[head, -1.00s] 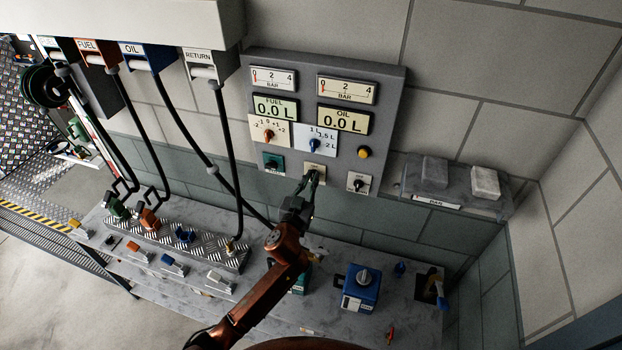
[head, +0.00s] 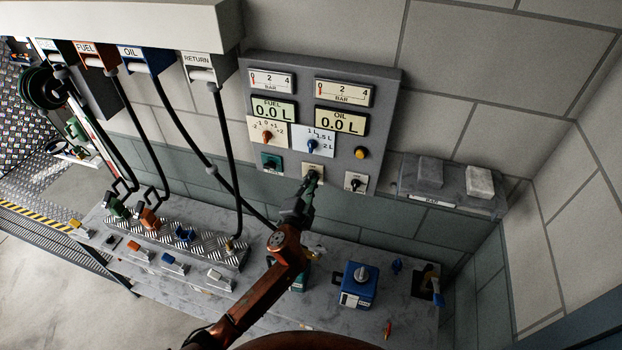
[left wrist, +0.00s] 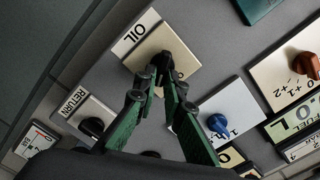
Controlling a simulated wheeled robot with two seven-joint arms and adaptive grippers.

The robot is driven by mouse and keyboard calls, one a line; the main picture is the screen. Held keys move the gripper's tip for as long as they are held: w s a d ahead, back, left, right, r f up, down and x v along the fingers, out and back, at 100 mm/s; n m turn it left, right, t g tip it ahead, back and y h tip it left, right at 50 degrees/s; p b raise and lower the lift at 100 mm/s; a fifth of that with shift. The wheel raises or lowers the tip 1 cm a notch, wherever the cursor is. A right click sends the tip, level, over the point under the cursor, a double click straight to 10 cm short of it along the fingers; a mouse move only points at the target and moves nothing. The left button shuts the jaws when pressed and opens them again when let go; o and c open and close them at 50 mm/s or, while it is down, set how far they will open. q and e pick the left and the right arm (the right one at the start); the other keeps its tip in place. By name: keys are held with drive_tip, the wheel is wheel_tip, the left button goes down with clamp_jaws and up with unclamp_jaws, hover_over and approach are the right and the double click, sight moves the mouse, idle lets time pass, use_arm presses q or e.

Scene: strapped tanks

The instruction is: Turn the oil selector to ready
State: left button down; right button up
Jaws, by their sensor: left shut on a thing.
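The oil selector is a dark knob (left wrist: 163,62) on a cream plate marked OIL (left wrist: 140,34) in the left wrist view. In the head view its plate (head: 314,167) is in the lower row of the grey wall panel, mostly hidden by my gripper. My left gripper (left wrist: 164,78) is shut on the knob, its green fingers on either side of it; it also shows in the head view (head: 311,181). The knob's exact pointing direction is hidden by the fingertips, and I cannot read a ready mark. My right gripper is not in view.
Beside it on the panel are a RETURN knob (left wrist: 92,127), a blue dial knob (left wrist: 218,124) and a red dial knob (left wrist: 306,65). The oil display (head: 340,121) reads 0.0 L. A blue tank (head: 359,286) stands on the bench below. Hoses hang at left.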

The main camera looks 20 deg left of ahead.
use_arm(q)
drive_tip(key=shift+d+f+m+p, duration=0.1)
drive_tip(key=shift+m+p, duration=0.15)
drive_tip(key=shift+m, duration=0.8)
drive_tip(key=shift+f+m+p, duration=0.15)
drive_tip(key=shift+m+p, duration=0.05)
drive_tip(key=shift+m, duration=0.9)
drive_tip(key=shift+d+f+m+p, duration=0.1)
drive_tip(key=shift+m+p, duration=0.15)
drive_tip(key=shift+m, duration=0.8)
drive_tip(key=c, duration=2)
unclamp_jaws()
drive_tip(key=shift+a, duration=0.1)
